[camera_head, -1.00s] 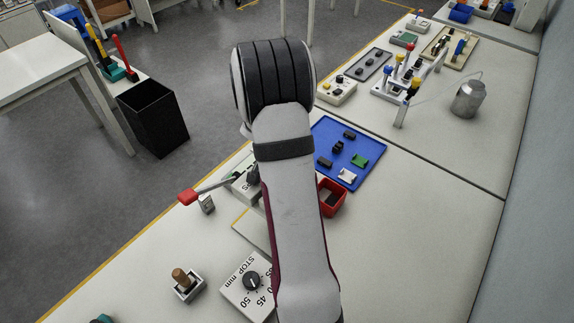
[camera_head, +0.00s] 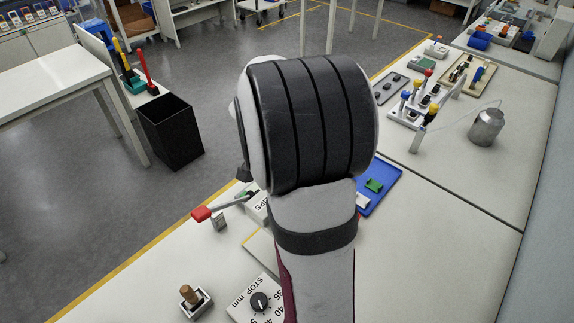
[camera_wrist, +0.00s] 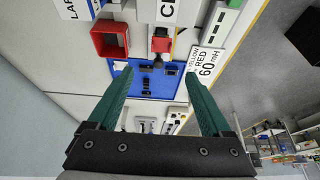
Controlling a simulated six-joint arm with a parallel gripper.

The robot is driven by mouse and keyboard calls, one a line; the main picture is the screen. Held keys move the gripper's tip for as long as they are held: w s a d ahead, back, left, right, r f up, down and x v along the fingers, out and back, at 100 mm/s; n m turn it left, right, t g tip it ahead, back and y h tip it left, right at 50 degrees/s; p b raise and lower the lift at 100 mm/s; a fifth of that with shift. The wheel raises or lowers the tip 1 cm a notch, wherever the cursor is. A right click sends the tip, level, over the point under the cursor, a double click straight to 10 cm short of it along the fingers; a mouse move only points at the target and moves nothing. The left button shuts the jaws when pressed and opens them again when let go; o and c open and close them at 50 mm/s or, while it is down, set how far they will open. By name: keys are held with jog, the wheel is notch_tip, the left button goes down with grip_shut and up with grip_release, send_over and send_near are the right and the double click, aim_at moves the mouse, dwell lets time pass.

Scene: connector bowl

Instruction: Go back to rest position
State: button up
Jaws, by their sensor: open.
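My gripper (camera_wrist: 156,103) shows in the wrist view with its two green fingers spread wide apart. It is open, with nothing between the fingers, and it hangs above the bench. In the head view my arm fills the middle and hides the gripper. Beyond the fingers in the wrist view lies a blue tray (camera_wrist: 133,92) with several small dark parts on it. The tray's right side shows past my arm in the head view (camera_head: 385,186), with a green part and a white part on it.
A red bin (camera_wrist: 97,38) stands beside the tray. A metal can (camera_head: 486,128) stands at the right.

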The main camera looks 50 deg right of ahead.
jog(key=s+a+r+n+t+y, duration=0.2)
jog(key=a+r+n, duration=0.2)
jog(key=a, duration=0.6)
jog(key=s+a+r+n+t+y, duration=0.25)
jog(key=a+r+n, duration=0.2)
jog(key=a, duration=0.55)
jog(key=s+a+r+n+t+y, duration=0.1)
jog(key=a+r+n+t+y, duration=0.3)
jog(key=a, duration=0.6)
jog(key=s+a+f+g+h, duration=0.1)
jog(key=s+f+g+h, duration=0.1)
jog(key=s+f+g, duration=0.6)
jog(key=s, duration=0.2)
jog(key=shift+s+f+g, duration=0.35)
jog(key=shift+f, duration=0.05)
